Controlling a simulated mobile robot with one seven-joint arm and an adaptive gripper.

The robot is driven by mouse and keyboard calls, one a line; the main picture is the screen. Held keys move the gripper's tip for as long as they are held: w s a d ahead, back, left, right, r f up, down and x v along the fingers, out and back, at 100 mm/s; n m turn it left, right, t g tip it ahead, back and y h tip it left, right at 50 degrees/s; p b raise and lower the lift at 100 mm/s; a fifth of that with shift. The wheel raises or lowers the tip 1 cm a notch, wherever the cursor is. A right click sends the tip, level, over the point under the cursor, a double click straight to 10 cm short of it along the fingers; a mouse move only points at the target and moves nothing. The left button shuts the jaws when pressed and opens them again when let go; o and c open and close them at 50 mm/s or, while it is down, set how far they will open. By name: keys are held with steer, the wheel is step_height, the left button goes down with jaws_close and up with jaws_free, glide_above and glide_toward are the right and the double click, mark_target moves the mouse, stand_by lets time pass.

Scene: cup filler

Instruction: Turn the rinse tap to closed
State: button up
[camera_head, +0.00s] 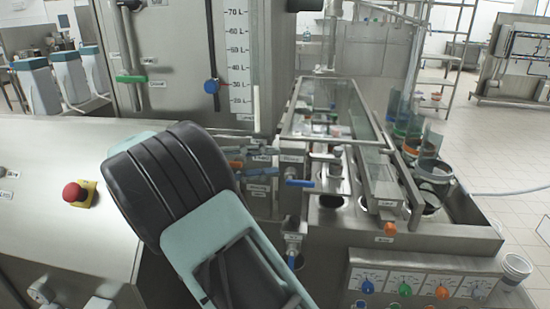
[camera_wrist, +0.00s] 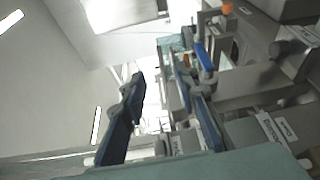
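I cannot read which label names the rinse tap. A tap with a blue lever (camera_head: 299,183) sticks out level from the front of the filler, and a blue lever shows in the wrist view (camera_wrist: 204,60), right of the fingers. A second blue-handled tap (camera_head: 290,260) hangs lower, its lever pointing down. My gripper (camera_head: 272,162) is left of the upper blue lever, partly hidden behind my arm. In the wrist view my gripper (camera_wrist: 158,72) has its two dark blue fingers apart, with nothing held between them.
A red stop button (camera_head: 75,193) sits on the left counter. Coloured dials (camera_head: 405,289) line the front panel. A glass-topped guard (camera_head: 335,105) stands behind the blue lever.

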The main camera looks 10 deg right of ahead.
steer(key=a+p, duration=0.1)
steer(key=a, duration=0.3)
steer(key=shift+s+f, duration=0.1)
steer(key=shift+s, duration=0.05)
stand_by(0.7)
